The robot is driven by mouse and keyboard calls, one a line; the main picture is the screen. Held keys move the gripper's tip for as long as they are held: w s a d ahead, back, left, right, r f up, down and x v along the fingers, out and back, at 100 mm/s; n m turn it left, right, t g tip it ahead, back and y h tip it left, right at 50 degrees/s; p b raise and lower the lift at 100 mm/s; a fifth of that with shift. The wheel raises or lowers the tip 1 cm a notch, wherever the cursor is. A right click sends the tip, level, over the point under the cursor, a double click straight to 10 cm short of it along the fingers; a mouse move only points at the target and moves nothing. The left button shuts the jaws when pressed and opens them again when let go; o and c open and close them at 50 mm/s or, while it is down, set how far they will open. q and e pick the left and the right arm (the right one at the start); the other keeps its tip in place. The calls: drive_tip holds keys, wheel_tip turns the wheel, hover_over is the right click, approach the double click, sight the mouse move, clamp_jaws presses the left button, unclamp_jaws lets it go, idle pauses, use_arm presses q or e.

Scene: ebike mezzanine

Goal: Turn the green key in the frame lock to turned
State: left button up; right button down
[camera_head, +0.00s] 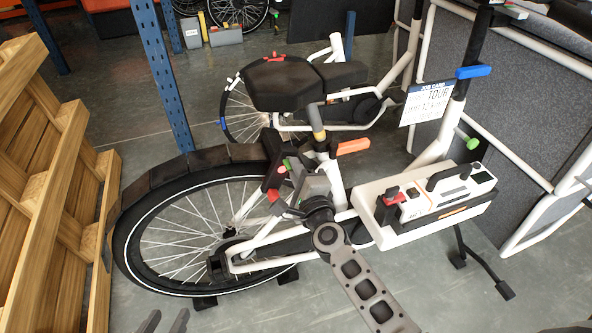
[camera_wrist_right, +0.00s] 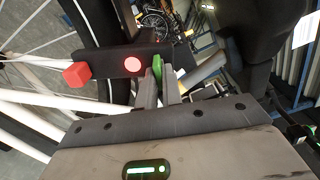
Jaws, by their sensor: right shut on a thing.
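The frame lock (camera_wrist_right: 122,62) is a black housing at the rear wheel of the white-framed e-bike, with a red block and a lit red spot in the right wrist view. It also shows in the head view (camera_head: 272,170). The green key (camera_wrist_right: 157,68) sits between the fingers of my right gripper (camera_wrist_right: 163,85), which is shut on it. My right gripper (camera_head: 290,172) hides most of the key in the head view. My left gripper (camera_head: 165,322) shows only its two fingertips at the bottom edge, spread apart and empty, away from the lock.
A white case (camera_head: 425,207) with a red-and-black device is mounted beside the bike frame. A wooden pallet (camera_head: 50,190) stands at left, near the rear wheel. A blue post (camera_head: 163,80) rises behind it. A grey panel (camera_head: 520,110) stands at right. A second bike is behind.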

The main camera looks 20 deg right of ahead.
idle(0.5)
drive_tip(key=c, duration=1.6)
unclamp_jaws()
drive_tip(key=shift+o, duration=0.2)
drive_tip(key=shift+s, duration=0.1)
drive_tip(key=s, duration=1.6)
drive_tip(key=shift+d+b, duration=0.25)
drive_tip(key=shift+b, duration=0.05)
drive_tip(key=shift+w, duration=0.1)
